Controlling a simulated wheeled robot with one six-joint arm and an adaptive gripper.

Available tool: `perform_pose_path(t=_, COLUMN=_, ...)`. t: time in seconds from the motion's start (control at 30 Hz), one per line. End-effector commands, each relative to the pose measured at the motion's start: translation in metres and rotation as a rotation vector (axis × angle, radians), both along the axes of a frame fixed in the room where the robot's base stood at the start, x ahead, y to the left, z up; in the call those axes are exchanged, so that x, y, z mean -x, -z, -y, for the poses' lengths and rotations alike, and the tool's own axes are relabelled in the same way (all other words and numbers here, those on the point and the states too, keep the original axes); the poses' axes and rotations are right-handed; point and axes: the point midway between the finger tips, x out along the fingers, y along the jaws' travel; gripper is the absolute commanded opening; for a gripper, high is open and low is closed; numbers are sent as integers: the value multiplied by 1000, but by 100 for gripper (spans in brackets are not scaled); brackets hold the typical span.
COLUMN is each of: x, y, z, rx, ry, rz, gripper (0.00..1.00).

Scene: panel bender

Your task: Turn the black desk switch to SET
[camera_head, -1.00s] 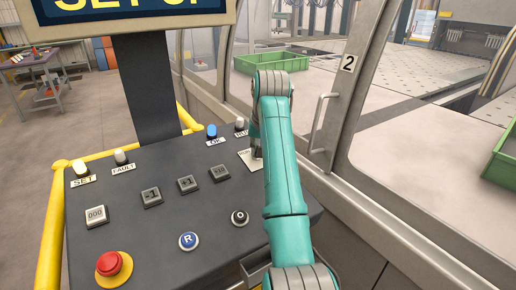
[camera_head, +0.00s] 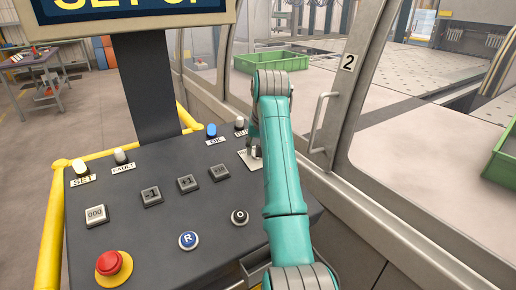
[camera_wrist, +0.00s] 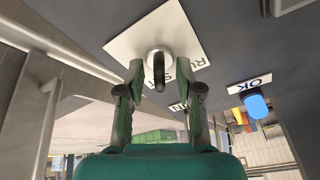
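The black desk switch (camera_wrist: 158,72) has a dark narrow handle on a round silver collar. It sits on a white label plate (camera_wrist: 125,42) with lettering partly hidden by my right finger. The plate shows in the head view (camera_head: 249,161) at the desk's far right, where my arm hides the switch. My gripper (camera_wrist: 159,80) is open, its two fingertips apart on either side of the handle. A gap shows between handle and each finger; I cannot tell whether they touch it in depth. The handle points straight down in the wrist view.
A blue OK lamp (camera_head: 211,130) stands near the plate. The desk carries several buttons, a red emergency stop (camera_head: 113,266) and a SET lamp (camera_head: 80,168). A machine door with a handle (camera_head: 319,123) and a yellow rail (camera_head: 52,225) flank it.

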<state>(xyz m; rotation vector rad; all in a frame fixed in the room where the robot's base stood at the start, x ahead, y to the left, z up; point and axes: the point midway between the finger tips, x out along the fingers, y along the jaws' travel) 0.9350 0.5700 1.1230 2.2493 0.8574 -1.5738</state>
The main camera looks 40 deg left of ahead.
Motion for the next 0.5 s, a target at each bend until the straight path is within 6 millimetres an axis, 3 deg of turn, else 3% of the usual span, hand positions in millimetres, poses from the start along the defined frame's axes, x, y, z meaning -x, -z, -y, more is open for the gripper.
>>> perform_pose_path(t=0.5, x=15, y=-59, z=20, rx=-1, ry=0, rz=2, gripper=35)
